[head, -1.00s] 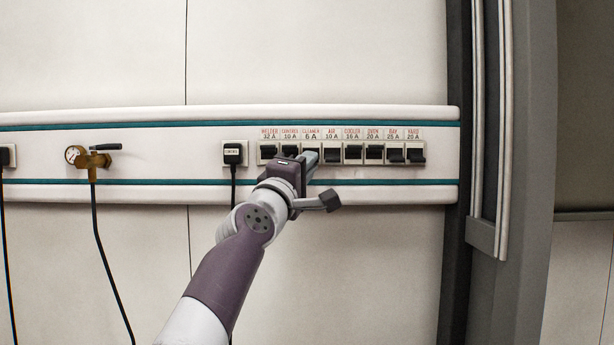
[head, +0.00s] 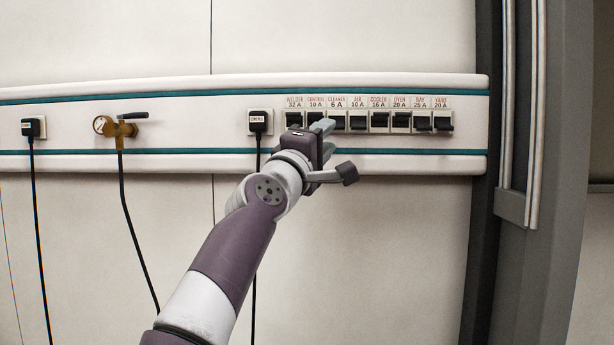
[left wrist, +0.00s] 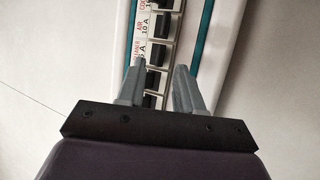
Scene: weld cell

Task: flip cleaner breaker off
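The cleaner breaker (head: 338,121) is the third from the left in a row of labelled breakers on the wall rail. Its label reads 6 A. My left gripper (head: 329,138) is just in front of and below it, covering part of the row's lower left. In the left wrist view, the gripper (left wrist: 160,88) is open, its two grey fingers on either side of the breaker row with nothing held. The cleaner label (left wrist: 139,48) shows ahead of the fingertips there. I cannot tell the cleaner lever's position or whether a finger touches it. My right gripper is not in view.
The control breaker (head: 315,117) and air breaker (head: 358,121) sit close on either side. A black plug (head: 258,122) with a hanging cable and a brass valve with gauge (head: 116,126) are to the left. A grey post (head: 545,200) stands at right.

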